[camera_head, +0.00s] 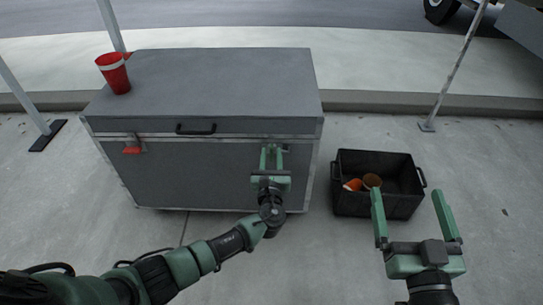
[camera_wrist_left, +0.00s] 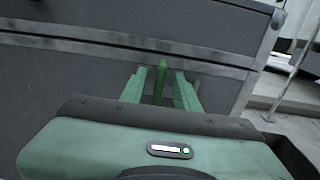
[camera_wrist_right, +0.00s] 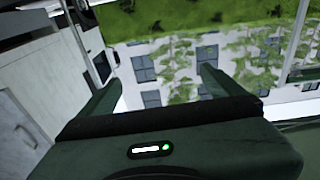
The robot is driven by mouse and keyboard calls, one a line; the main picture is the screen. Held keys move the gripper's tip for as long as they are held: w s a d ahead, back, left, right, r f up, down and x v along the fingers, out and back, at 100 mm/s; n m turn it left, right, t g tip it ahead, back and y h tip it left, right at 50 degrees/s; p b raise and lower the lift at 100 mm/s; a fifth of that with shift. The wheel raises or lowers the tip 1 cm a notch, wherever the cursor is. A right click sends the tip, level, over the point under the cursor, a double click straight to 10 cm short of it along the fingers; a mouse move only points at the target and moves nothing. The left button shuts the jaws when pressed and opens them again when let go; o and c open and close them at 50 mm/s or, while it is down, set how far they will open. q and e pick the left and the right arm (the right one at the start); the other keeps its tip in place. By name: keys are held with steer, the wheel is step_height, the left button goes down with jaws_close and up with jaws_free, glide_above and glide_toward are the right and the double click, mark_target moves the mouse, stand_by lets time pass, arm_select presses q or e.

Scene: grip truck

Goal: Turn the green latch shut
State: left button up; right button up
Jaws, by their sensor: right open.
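A large grey case (camera_head: 215,75) with a lid and metal edges stands on the pavement. The green latch (camera_wrist_left: 161,80) shows in the left wrist view as a narrow upright bar at the case's front seam. My left gripper (camera_head: 271,150) is at the front right of the case. Its fingers (camera_wrist_left: 160,88) stand on either side of the latch, with a gap visible on each side. In the head view this gripper largely hides the latch. My right gripper (camera_head: 410,205) is open and empty, in front of the black crate.
A red latch (camera_head: 132,150) sits at the case's front left, and a black handle (camera_head: 196,129) is on its front. A red cup (camera_head: 114,72) stands on the lid. The black crate (camera_head: 378,204) at right holds an orange cup (camera_head: 353,184) and a brown item (camera_head: 372,181).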

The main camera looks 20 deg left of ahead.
arm_select(q)
jaws_close()
